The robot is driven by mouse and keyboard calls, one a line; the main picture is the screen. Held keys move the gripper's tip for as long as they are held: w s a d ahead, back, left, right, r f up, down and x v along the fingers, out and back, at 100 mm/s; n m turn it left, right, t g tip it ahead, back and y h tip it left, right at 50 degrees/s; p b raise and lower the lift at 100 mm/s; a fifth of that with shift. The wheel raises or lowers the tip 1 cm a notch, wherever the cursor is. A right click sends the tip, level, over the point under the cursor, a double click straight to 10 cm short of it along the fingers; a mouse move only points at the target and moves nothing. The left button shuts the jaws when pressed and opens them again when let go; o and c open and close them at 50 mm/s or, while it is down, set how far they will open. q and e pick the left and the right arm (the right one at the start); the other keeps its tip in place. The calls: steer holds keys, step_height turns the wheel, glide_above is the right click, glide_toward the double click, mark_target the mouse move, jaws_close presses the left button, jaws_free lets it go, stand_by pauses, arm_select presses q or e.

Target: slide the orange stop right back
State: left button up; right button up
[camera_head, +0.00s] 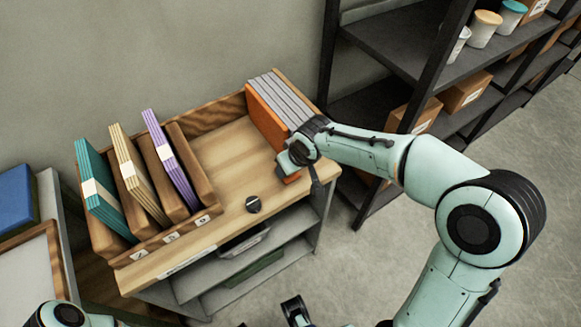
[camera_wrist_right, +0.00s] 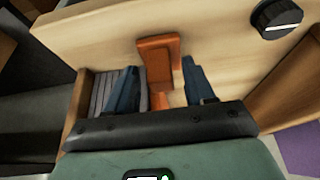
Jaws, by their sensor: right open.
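The orange stop (camera_head: 266,120) is an upright orange panel at the right of the wooden desktop organiser in the head view, against a row of grey folders (camera_head: 280,98). Its front end shows below my right gripper (camera_head: 291,160). In the right wrist view, the orange stop's upright end (camera_wrist_right: 158,62) lies between the two dark fingers of my right gripper (camera_wrist_right: 159,68). The fingers are open, with a gap visible on each side of it. The gripper hides part of the stop in the head view. A dark, gripper-like part (camera_head: 295,311), perhaps my left gripper, shows at the bottom edge.
Teal (camera_head: 103,190), tan (camera_head: 137,172) and purple folders (camera_head: 170,160) stand between wooden dividers at the left. A black knob (camera_head: 253,204) sits at the front; it also shows in the right wrist view (camera_wrist_right: 277,18). A dark shelf rack (camera_head: 392,45) stands at the right.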

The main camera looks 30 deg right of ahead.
steer(key=shift+w+f, duration=0.2)
steer(key=shift+f, duration=0.3)
arm_select(q)
steer(key=shift+w+f, duration=0.1)
arm_select(e)
jaws_close()
